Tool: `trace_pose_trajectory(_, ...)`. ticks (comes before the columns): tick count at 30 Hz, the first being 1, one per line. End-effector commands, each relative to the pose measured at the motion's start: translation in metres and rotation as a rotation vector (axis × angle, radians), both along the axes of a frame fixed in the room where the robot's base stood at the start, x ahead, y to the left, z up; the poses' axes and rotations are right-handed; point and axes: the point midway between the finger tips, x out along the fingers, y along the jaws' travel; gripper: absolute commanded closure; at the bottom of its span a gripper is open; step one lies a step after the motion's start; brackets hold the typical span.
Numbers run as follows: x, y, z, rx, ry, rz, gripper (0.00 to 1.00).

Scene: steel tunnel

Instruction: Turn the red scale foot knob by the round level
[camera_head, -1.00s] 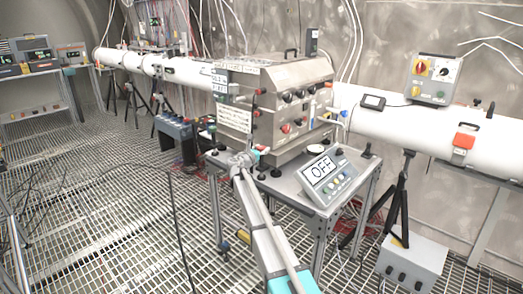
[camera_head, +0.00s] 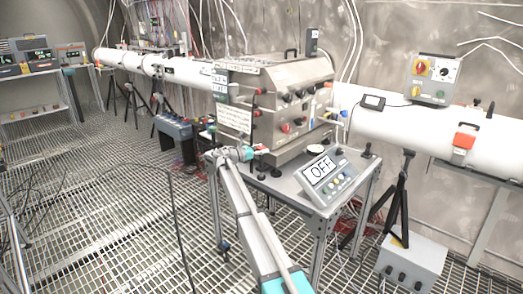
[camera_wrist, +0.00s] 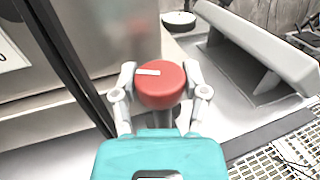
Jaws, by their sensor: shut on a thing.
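The red knob (camera_wrist: 161,85) is round, with a white bar marked on its top. In the wrist view it sits between the two grey fingers of my gripper (camera_wrist: 160,92), which are shut on its sides. In the head view my gripper (camera_head: 248,153) is at the left front corner of the steel table, beside the steel box, and the red knob (camera_head: 262,149) shows small at its tip. A small round piece with a pale top and dark rim (camera_wrist: 178,19) stands behind the knob; I cannot tell if it is the round level.
The steel box (camera_head: 275,105) stands close behind the knob. A tilted display reading OFF (camera_head: 325,172) is to the right on the table (camera_head: 310,195); its grey housing (camera_wrist: 262,50) shows in the wrist view. Open grating floor lies to the left.

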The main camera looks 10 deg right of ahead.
Motion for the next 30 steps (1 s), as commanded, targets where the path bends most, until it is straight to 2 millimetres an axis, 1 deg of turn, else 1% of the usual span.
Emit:
trace_pose_trajectory(1, 0.0058, 0.0004, 0.0008, -0.003, 0.0, -0.029, 0.9)
trace_pose_trajectory(6, 0.0046, -0.0002, 0.0009, -0.003, 0.0, -0.125, 0.9)
trace_pose_trajectory(12, 0.0028, -0.0009, 0.0009, -0.004, 0.0, -0.188, 0.9)
trace_pose_trajectory(26, 0.0015, -0.0015, 0.001, -0.004, 0.0, -0.204, 0.9)
trace_pose_trajectory(27, 0.0015, -0.0015, 0.001, -0.004, 0.0, -0.204, 0.37)
trace_pose_trajectory(29, 0.0014, -0.0014, 0.0009, -0.003, 0.0, -0.204, 0.26)
trace_pose_trajectory(30, 0.0012, -0.0013, 0.0008, -0.003, 0.0, -0.204, 0.18)
